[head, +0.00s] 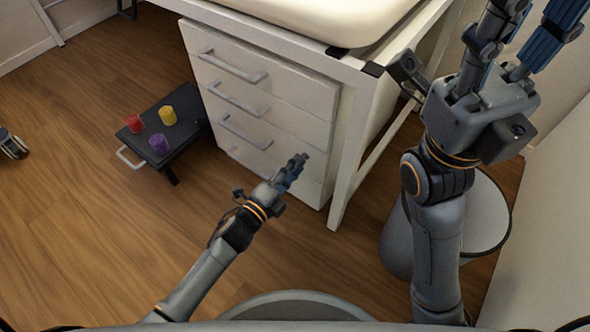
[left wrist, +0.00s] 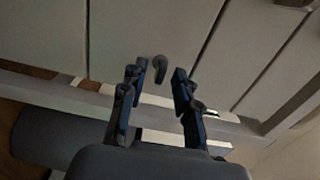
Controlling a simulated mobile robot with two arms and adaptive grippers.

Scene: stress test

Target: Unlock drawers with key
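A white drawer cabinet (head: 250,95) with several stacked drawers and bar handles stands under a white table. All its drawers look closed. My left gripper (head: 298,168) is in front of the cabinet's lower right part. In the left wrist view its two fingers (left wrist: 162,85) are apart. A small dark rounded piece (left wrist: 160,67) shows between and just beyond the fingertips, against the cabinet front; it may be the key, but I cannot tell whether it sits in a lock. My right gripper (head: 528,38) is raised at the upper right, fingers spread and empty, away from the drawers.
A low black stand (head: 172,150) with a red cup (head: 135,123), a yellow cup (head: 168,116) and a purple cup (head: 158,143) is left of the cabinet. The table leg (head: 352,150) is right of the drawers. A grey bin (head: 490,215) stands behind my right arm.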

